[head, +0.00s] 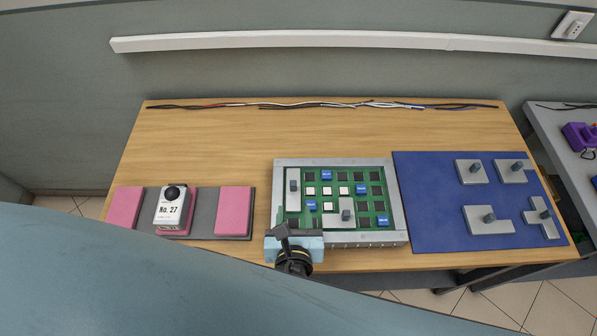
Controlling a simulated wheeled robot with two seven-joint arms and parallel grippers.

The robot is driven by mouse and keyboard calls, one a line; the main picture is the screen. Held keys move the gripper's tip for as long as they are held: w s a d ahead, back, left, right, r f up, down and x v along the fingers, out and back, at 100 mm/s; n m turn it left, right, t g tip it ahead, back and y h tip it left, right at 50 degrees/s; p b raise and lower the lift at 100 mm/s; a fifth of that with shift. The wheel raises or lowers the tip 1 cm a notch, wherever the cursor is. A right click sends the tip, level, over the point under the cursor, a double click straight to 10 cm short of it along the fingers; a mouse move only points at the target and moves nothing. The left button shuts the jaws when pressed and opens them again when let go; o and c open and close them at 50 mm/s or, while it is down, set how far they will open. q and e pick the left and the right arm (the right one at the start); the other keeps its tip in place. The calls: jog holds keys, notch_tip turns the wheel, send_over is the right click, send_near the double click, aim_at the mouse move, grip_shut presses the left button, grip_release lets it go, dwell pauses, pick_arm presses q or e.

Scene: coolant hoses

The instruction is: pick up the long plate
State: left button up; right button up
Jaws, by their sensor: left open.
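The long plate (293,203) is a narrow grey strip with a dark knob near its upper end. It lies upright in the picture along the left side of the green circuit board (310,219), inside a silver frame (398,208). My left gripper (284,233) is over the frame's front left corner, just below the long plate in the picture. It is open and seems apart from the plate; its fingers are small and partly hidden by its own body. My right gripper is out of view.
A second grey plate (331,217) with a knob sits on the board among blue and white chips. Several knobbed plates lie on a blue mat (430,200) at right. A "No. 27" box (172,207) stands on a pink-and-grey strip at left. Cables (330,105) run along the back.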

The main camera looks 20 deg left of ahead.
aim_at(293, 186)
pick_arm(q)
jog(key=x, duration=0.6)
jog(key=shift+w+a+f, duration=0.15)
jog(key=shift+w, duration=0.1)
jog(key=shift+w+a+f, duration=0.1)
jog(key=shift+w, duration=0.1)
jog(key=x, duration=0.4)
jog(key=shift+w+a+b, duration=0.1)
jog(key=shift+w+b, duration=0.05)
jog(key=shift+b, duration=0.2)
jog(key=shift+w+a+f, duration=0.1)
jog(key=shift+w+f, duration=0.05)
jog(key=shift+w, duration=0.3)
jog(key=shift+c, duration=1)
grip_shut()
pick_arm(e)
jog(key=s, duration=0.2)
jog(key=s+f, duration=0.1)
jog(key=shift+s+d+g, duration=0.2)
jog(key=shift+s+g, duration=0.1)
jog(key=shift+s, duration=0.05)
